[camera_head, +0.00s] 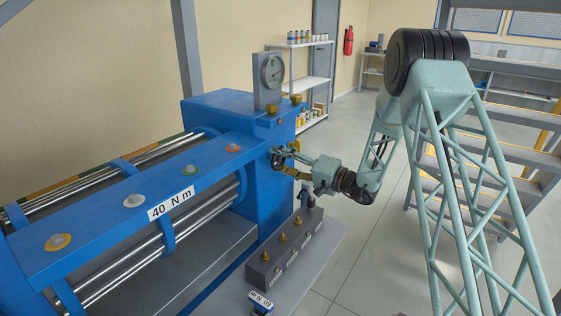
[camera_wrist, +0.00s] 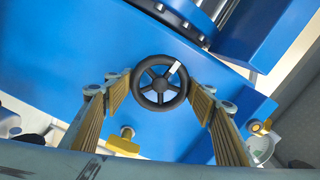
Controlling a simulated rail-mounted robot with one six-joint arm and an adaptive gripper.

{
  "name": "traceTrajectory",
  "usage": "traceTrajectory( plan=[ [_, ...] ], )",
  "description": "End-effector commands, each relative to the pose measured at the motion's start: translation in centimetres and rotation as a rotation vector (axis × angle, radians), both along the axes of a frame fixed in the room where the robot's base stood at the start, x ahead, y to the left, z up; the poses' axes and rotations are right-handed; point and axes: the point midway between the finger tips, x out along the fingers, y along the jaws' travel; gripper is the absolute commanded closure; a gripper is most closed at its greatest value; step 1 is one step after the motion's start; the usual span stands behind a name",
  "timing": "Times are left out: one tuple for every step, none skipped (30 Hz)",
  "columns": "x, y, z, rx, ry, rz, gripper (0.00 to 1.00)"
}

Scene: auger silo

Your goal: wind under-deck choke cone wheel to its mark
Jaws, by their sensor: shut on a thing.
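The choke cone wheel (camera_wrist: 146,73) is a small black handwheel with several spokes on a blue housing, seen face-on in the wrist view. A white stripe sits at the upper right of its rim. In the head view the wheel (camera_head: 277,158) is small and partly hidden by my gripper, on the end face of the blue machine. My gripper (camera_wrist: 160,92) is shut on the wheel, with one ribbed tan finger at each side of the rim. My gripper (camera_head: 287,163) reaches it from the right in the head view. I cannot make out a separate target mark.
A gauge (camera_head: 271,72) stands on top of the blue machine (camera_head: 225,105). A grey block (camera_head: 285,255) with several brass fittings lies below my wrist. A brass fitting (camera_wrist: 122,141) is below the wheel. Stairs (camera_head: 500,150) stand at the right. Grey floor is open between.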

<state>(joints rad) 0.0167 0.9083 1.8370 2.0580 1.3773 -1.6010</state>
Motion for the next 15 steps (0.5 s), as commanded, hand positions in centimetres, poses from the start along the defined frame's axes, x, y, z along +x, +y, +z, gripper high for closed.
traceTrajectory(
  plan=[
    [-0.03,0.03,-0.03,-0.002,-0.003,0.001,0.59],
    [-0.03,0.03,-0.03,-0.003,-0.004,0.001,0.59],
    [-0.03,0.03,-0.03,-0.004,-0.006,0.001,0.59],
    [-0.03,0.03,-0.03,-0.004,-0.006,0.001,0.59],
    [-0.03,0.03,-0.03,-0.004,-0.006,0.001,0.59],
    [-0.03,0.03,-0.03,-0.004,-0.006,0.001,0.59],
    [-0.03,0.03,-0.03,-0.004,-0.006,0.001,0.59],
    [-0.03,0.03,-0.04,-0.004,-0.006,0.001,0.59],
    [-0.03,0.02,-0.04,-0.004,-0.006,0.001,0.59],
    [-0.03,0.02,-0.04,-0.004,-0.006,0.001,0.59],
    [-0.03,0.03,-0.04,-0.003,-0.005,0.001,0.59],
    [-0.03,0.03,-0.04,-0.003,-0.005,0.001,0.48],
    [-0.03,0.02,-0.04,-0.003,-0.005,0.001,0.45],
    [-0.03,0.02,-0.04,-0.003,-0.005,0.001,0.43],
    [-0.03,0.02,-0.04,-0.003,-0.005,0.001,0.39]
  ],
)
